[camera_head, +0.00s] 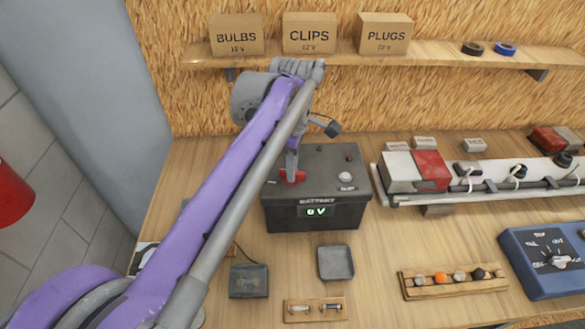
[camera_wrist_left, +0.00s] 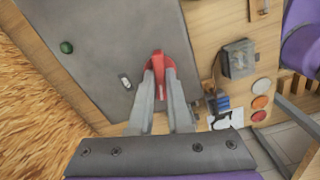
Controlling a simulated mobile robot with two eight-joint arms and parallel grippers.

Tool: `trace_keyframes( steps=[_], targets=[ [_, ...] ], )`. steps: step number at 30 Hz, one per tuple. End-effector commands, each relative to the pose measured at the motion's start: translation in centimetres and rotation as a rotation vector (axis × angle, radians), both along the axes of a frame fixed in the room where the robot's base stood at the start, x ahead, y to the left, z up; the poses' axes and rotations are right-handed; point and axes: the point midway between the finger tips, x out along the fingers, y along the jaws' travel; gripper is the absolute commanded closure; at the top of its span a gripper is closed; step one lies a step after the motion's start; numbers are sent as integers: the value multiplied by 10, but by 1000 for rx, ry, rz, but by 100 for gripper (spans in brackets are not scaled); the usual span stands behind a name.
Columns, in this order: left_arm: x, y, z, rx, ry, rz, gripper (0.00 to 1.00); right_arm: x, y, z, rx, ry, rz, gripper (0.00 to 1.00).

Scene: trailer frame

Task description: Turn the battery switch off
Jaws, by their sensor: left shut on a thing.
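The dark grey battery box (camera_head: 335,215) stands on the bench, with a green display on its front that appears to read 0 V. The red battery switch handle (camera_head: 293,178) is on the left of its top. My left gripper (camera_head: 292,167) reaches down onto the switch from above. In the left wrist view, the gripper's two fingers (camera_wrist_left: 158,85) are closed on the red handle (camera_wrist_left: 157,58), one on each side. The lower part of the switch is hidden by the fingers. My right gripper is in neither view.
Right of the battery, the trailer frame (camera_head: 480,196) carries a red and white lamp (camera_head: 431,169). A blue meter (camera_head: 548,258) is at the right edge. A small tray (camera_head: 336,263) and a bulb rack (camera_head: 455,285) lie in front. A shelf (camera_head: 440,60) with boxes runs behind.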

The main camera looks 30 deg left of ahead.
Motion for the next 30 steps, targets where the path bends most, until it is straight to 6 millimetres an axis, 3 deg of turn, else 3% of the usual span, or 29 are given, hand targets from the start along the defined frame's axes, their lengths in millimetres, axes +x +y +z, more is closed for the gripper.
trace_keyframes(
  steps=[11, 18, 25, 26, 30],
  targets=[
    [0, 0, 0, 0, 1, 84, 100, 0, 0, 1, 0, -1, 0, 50],
    [0, 0, 1, 0, 1, 302, 100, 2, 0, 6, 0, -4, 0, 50],
    [0, 0, 0, 0, 1, 337, 100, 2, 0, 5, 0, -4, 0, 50],
    [0, 0, 0, 0, 1, 337, 81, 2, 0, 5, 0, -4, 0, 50],
    [0, 0, 0, 0, 0, 336, 56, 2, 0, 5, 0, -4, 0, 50]
  ],
)
